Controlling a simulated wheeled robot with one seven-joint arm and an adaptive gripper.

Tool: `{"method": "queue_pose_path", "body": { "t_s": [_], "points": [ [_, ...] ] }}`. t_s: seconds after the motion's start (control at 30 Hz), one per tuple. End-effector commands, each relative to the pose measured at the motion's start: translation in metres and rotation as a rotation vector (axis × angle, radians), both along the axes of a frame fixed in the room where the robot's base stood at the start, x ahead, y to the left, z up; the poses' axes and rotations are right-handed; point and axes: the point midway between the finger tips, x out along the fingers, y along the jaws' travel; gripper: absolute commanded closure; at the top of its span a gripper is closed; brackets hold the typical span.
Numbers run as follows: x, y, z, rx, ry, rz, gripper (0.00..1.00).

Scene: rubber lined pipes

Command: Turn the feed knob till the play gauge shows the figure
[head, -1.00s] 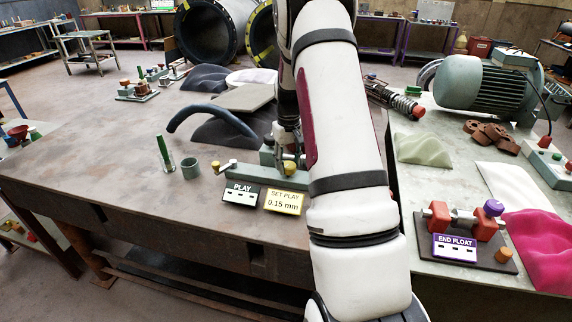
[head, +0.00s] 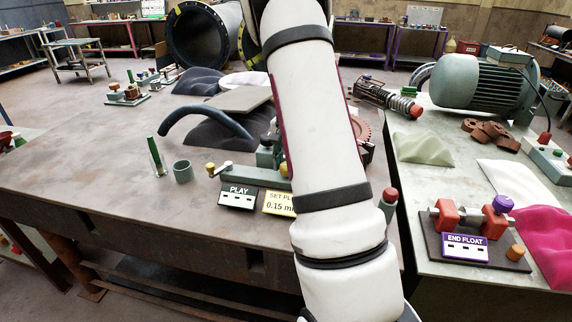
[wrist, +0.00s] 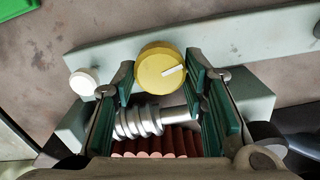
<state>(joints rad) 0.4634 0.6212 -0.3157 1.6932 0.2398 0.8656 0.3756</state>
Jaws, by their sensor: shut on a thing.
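In the wrist view, a round yellow knob (wrist: 158,72) with a white index mark sits between the green-padded fingers of my gripper (wrist: 158,80), which is shut on it. The mark points right and slightly up. In the head view, a small part of the yellow knob (head: 284,170) shows at my arm's edge; the arm hides my gripper. The play gauge (head: 238,196), labelled PLAY, stands on the bench front with small white windows; no figure is readable. The yellow card (head: 278,203) beside it, partly covered by my arm, shows SET PLAY and 0.15 m.
A metal worm (wrist: 140,122) and reddish gear teeth (wrist: 160,145) lie below the knob. A white knob (wrist: 83,82) is to the left. An END FLOAT gauge (head: 464,247) is on the right bench.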

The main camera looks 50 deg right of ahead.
Motion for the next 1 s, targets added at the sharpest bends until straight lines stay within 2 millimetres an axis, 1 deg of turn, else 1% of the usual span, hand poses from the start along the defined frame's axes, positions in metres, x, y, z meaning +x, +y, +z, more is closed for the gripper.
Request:
{"method": "queue_pose_path", "body": {
  "t_s": [0.2,0.4,0.9,0.93,0.97,1.0],
  "points": [
    [0.0007,-0.0003,-0.0002,-0.002,-0.002,-0.111,0.89],
    [0.0005,-0.0003,0.0002,-0.001,-0.002,-0.165,0.89],
    [0.0002,-0.0005,0.0004,-0.001,-0.002,-0.181,0.89],
    [0.0002,-0.0005,0.0004,-0.001,-0.002,-0.181,0.56],
    [0.0002,-0.0006,0.0004,-0.001,-0.002,-0.181,0.49],
    [0.0002,-0.0005,0.0004,-0.002,-0.002,-0.181,0.41]
  ]
}}
